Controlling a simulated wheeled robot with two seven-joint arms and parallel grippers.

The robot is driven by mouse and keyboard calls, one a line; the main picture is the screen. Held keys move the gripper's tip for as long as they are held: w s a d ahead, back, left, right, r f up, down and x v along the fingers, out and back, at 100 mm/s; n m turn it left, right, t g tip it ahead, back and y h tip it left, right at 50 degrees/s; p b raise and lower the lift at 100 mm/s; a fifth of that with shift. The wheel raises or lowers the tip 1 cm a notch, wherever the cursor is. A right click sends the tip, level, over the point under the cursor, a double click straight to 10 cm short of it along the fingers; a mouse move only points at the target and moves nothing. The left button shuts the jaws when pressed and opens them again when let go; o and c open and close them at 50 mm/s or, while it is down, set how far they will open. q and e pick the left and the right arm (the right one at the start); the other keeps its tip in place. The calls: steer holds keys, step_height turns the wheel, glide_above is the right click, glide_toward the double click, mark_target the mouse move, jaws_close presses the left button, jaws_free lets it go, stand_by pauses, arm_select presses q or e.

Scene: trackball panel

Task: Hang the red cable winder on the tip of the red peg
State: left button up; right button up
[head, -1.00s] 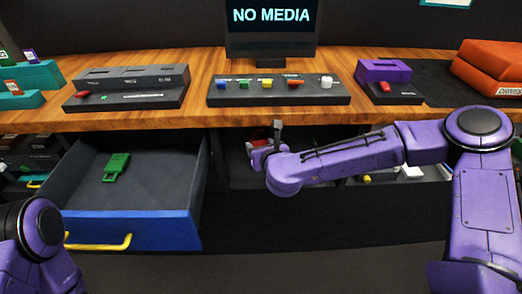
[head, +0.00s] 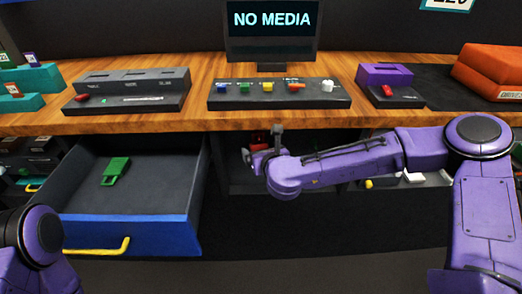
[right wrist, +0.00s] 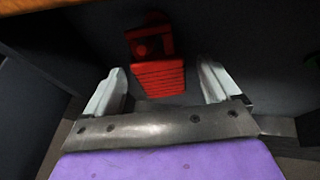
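A red object (right wrist: 155,60) with a ribbed lower part and a squarish upper part with a round mark shows in the right wrist view, in a dark space under the counter. It may be the red cable winder; I cannot make out the red peg separately. A small red patch (head: 258,137) shows there in the head view, partly hidden by my arm. My right gripper (right wrist: 163,84) is open, its two pale fingers wide apart, with the red object beyond and between them in the picture. The gripper (head: 276,133) is mostly hidden in the head view. My left gripper is out of view.
The wooden counter (head: 216,65) overhangs the space where my right gripper is. An open blue-fronted drawer (head: 150,232) with a green tag-like object (head: 116,171) juts out to the left. White and yellow items lie on the lower shelf at right.

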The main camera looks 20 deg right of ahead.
steer(key=shift+r, duration=0.15)
steer(key=v, duration=1)
steer(key=s+f+n+g+p, duration=0.25)
steer(key=s+f+n, duration=0.35)
steer(key=f+n, duration=0.35)
steer(key=s+f+n+g+p, duration=0.25)
steer(key=s+f+n, duration=0.35)
steer(key=f+n, duration=0.4)
steer(key=s+d+f+n+g+h+p, duration=0.3)
steer(key=s+d+n, duration=0.7)
steer(key=s, duration=0.7)
steer(key=shift+d+f+g+p, duration=0.55)
steer(key=shift+d+f+g, duration=0.4)
steer(key=shift+d+g, duration=0.15)
